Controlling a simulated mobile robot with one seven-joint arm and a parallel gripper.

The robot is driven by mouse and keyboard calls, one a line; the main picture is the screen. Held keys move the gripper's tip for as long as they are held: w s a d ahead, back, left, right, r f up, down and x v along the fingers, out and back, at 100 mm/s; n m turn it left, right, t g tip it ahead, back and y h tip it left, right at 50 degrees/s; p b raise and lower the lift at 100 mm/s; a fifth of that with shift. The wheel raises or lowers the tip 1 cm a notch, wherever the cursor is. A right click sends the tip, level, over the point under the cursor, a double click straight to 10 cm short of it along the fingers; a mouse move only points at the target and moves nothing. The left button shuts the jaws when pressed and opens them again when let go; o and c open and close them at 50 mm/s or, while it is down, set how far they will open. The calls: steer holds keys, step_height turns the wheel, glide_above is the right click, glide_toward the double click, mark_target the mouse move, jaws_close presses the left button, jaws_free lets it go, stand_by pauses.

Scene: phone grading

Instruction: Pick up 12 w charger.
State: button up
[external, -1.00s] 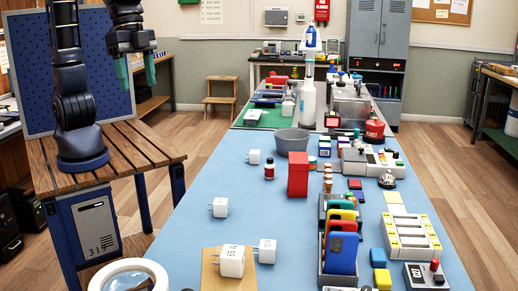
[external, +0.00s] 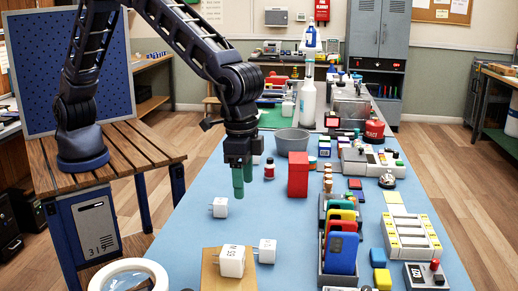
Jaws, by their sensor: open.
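Several white plug-in chargers with metal prongs stand on the blue table mat. One charger (external: 220,208) is just below and left of my gripper's fingertips. A second, larger charger (external: 232,262) stands on a wooden board and bears dark print that I cannot read for sure. A third charger (external: 267,251) stands beside it on the right. Which one is marked 12 W cannot be told. My gripper (external: 238,187) has green fingers, points down and hangs empty above the mat, apart from the chargers. It covers most of the spot where another charger stood farther back.
A red box (external: 298,174), a grey bowl (external: 291,140) and a small bottle (external: 269,169) stand right of my gripper. A rack of coloured phones (external: 341,252) is farther right. A ring magnifier (external: 128,268) is at front left. The mat's left-middle is mostly free.

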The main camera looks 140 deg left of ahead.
steer(key=n, duration=0.1)
glide_toward(265, 244)
steer(key=shift+w+f, duration=0.1)
steer(key=shift+w, duration=0.15)
steer(key=shift+s+f, duration=0.1)
steer(key=shift+f, duration=5.25)
steer(key=c, duration=1.1)
